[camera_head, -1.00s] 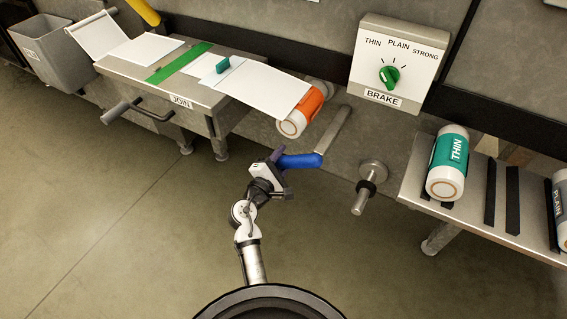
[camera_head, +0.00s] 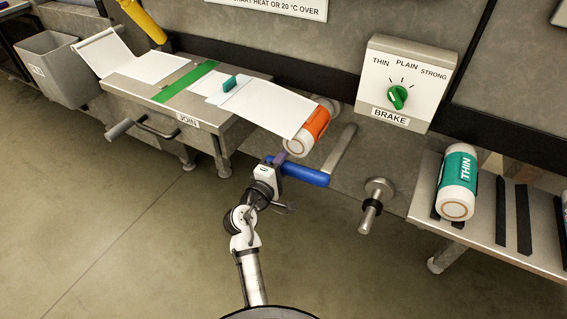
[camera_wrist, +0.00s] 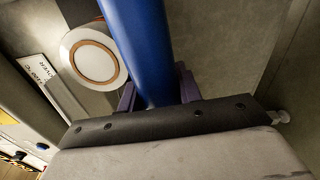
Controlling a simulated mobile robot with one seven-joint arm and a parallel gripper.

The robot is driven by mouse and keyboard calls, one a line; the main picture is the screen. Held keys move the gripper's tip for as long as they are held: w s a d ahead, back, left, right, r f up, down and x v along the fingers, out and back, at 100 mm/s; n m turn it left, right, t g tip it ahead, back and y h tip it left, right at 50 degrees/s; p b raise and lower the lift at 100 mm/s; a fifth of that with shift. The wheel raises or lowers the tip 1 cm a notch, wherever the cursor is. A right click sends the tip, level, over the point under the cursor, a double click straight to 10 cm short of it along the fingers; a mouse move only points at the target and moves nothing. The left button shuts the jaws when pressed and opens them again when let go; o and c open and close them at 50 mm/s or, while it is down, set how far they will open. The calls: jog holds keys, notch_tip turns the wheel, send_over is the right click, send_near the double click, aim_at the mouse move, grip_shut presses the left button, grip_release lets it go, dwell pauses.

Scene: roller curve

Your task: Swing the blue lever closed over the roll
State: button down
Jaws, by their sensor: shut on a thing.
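The blue lever grip (camera_head: 303,174) sits at the lower end of a grey metal lever arm (camera_head: 342,150), which slants up and right toward the wall. The grip also crosses the wrist view (camera_wrist: 143,45) from the top down between the fingers. My gripper (camera_head: 279,165) is shut on the left part of the blue grip. The roll (camera_head: 307,131) has an orange band and white ends. It is just above the grip, to the left of the lever arm, with white sheet running to it. Its round end shows in the wrist view (camera_wrist: 94,59).
The JOIN table (camera_head: 188,110) with white sheet and a green strip stands at left. A bare metal spindle (camera_head: 371,212) projects right of the lever. A teal THIN roll (camera_head: 458,181) rests on the right rack. The BRAKE dial box (camera_head: 404,83) is on the wall.

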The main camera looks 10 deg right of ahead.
jog(key=shift+r, duration=0.1)
jog(key=c, duration=1)
grip_release()
jog(key=shift+o, duration=0.2)
